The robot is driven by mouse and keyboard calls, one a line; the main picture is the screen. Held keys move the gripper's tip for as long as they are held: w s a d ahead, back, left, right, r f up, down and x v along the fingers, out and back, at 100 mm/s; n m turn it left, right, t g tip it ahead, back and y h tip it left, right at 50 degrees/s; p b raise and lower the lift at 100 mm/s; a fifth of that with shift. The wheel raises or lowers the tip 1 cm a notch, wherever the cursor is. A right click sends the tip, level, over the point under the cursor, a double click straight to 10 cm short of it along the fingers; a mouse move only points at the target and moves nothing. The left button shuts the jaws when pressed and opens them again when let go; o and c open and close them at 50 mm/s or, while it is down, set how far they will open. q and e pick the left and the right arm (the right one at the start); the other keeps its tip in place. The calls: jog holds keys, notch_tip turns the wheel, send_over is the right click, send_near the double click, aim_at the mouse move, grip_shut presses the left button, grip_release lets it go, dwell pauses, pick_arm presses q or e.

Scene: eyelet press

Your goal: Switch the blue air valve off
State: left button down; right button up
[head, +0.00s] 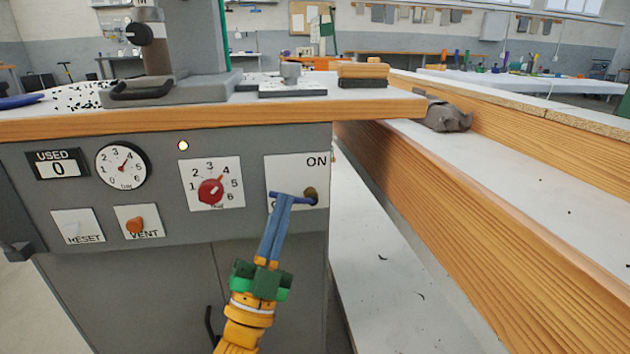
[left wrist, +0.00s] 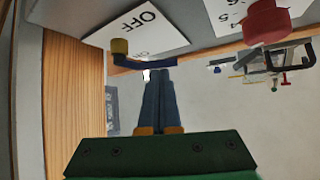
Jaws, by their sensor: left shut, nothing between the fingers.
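The blue air valve is a thin blue lever (head: 278,195) on a brass hub (head: 310,194), on a white plate (head: 297,170) at the panel's right. The lever lies about level, pointing left from the hub. ON shows above; the lower label is mostly hidden in the head view. My right gripper is not in view.
Left of the valve are a red dial knob (head: 210,190), a round gauge (head: 123,167), an orange VENT knob (head: 135,226) and a RESET button (head: 76,230). The wooden worktop edge (head: 200,122) overhangs the panel. A long wooden bench (head: 450,200) stands at the right.

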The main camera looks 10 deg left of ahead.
pick_arm(q)
jog(key=shift+f, duration=0.25)
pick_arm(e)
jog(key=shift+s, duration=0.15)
pick_arm(q)
jog(key=v, duration=0.7)
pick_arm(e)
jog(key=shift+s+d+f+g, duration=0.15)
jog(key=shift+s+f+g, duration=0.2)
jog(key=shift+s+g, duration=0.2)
